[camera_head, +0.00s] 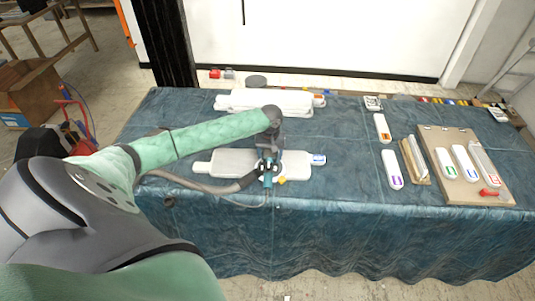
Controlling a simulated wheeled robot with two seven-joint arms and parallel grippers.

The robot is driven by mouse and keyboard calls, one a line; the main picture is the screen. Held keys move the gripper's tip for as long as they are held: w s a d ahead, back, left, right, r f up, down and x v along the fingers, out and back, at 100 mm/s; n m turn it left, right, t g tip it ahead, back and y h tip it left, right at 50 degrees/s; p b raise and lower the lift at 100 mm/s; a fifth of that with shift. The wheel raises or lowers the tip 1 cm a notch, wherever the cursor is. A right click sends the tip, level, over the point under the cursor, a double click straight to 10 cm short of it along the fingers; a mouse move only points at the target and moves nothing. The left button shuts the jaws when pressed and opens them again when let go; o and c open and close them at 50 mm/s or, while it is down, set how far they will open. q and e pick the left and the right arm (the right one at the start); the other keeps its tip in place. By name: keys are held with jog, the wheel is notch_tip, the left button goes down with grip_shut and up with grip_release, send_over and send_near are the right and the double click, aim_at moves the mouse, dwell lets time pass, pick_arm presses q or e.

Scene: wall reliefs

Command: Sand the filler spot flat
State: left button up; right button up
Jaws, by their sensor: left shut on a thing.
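My left gripper (268,165) reaches in from the left and is over a flat, pale grey-white panel (228,163) on the blue-covered table. It is shut on a small teal tool (268,180), which is largely hidden by the gripper; I cannot tell if the tool touches the panel. A grey hose (205,187) runs from the left to the gripper. I cannot make out a filler spot; the gripper covers the panel's middle. My right gripper is out of view.
The blue-covered table (340,220) has a clear front strip. A second white panel (265,101) lies behind. White blocks with orange (382,127) and purple (392,169) labels lie right, beside a brown board (481,186) holding several labelled blocks. A small yellow piece (282,180) is near the gripper.

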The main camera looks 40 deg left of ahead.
pick_arm(q)
jog(key=shift+w+d, duration=0.15)
jog(key=shift+w+d+r, duration=0.1)
jog(key=shift+w+d, duration=0.4)
jog(key=shift+d, duration=0.2)
jog(key=shift+w+d+r, duration=0.1)
jog(key=shift+w+d, duration=0.4)
jog(key=shift+d, duration=0.15)
notch_tip(320, 180, up, 6)
dwell(0.9)
dwell(0.4)
